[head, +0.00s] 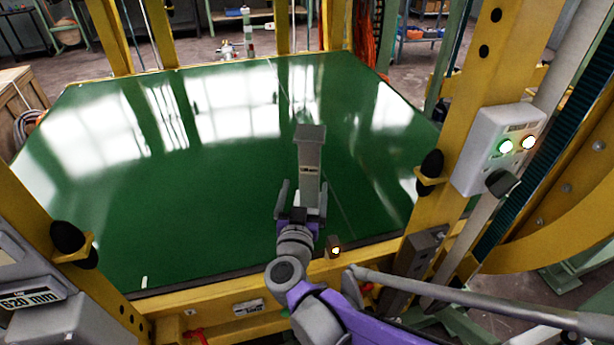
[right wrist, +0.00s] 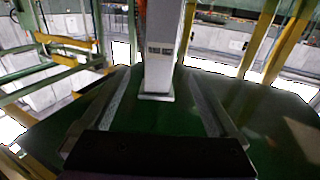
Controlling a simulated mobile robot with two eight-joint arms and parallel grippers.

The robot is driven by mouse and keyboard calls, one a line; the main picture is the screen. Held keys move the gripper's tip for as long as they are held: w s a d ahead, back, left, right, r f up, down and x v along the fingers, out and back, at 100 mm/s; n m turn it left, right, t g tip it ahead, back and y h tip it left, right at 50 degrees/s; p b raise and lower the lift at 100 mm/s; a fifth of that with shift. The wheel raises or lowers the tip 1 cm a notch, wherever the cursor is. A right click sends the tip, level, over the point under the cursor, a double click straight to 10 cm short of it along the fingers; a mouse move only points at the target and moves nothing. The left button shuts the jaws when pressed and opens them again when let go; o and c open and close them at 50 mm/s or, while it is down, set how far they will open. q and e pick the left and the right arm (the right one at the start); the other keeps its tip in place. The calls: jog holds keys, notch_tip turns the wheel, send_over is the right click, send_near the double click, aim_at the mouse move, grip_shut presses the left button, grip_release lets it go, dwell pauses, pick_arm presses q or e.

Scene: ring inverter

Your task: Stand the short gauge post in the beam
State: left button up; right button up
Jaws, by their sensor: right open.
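A grey gauge post (head: 309,165) with a flat cap and a small dark label stands upright on the green panel (head: 200,215), near its front edge. My right gripper (head: 302,188) is open at the post's near side, with one finger to each side of it. In the right wrist view the post (right wrist: 163,45) rises between and beyond the two spread fingers (right wrist: 157,100), with visible gaps on both sides. Its foot appears to rest on the green surface. No beam of light is visible. My left gripper is out of view.
Black sensor heads sit on yellow uprights at left (head: 67,237) and right (head: 432,165). A grey box (head: 500,148) on the right upright shows lit green and yellowish lamps. A "620 mm" sign (head: 30,300) is at lower left. The green panel is otherwise largely clear.

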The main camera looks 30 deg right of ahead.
jog(key=s+a+f+n+y, duration=0.25)
jog(key=a+n+y, duration=0.55)
jog(key=a+y, duration=0.45)
jog(key=s+d+f+g+h, duration=0.1)
jog(key=s+d+f+g, duration=0.1)
jog(key=s+f+g, duration=0.3)
jog(key=s+d+f+g+h, duration=0.1)
jog(key=s+f+g, duration=0.3)
jog(key=s+f, duration=0.5)
jog(key=s+d, duration=0.1)
jog(key=s, duration=0.4)
jog(key=shift+s+f+m+g, duration=0.2)
jog(key=shift+f+m+g, duration=0.1)
jog(key=shift+m+g, duration=0.1)
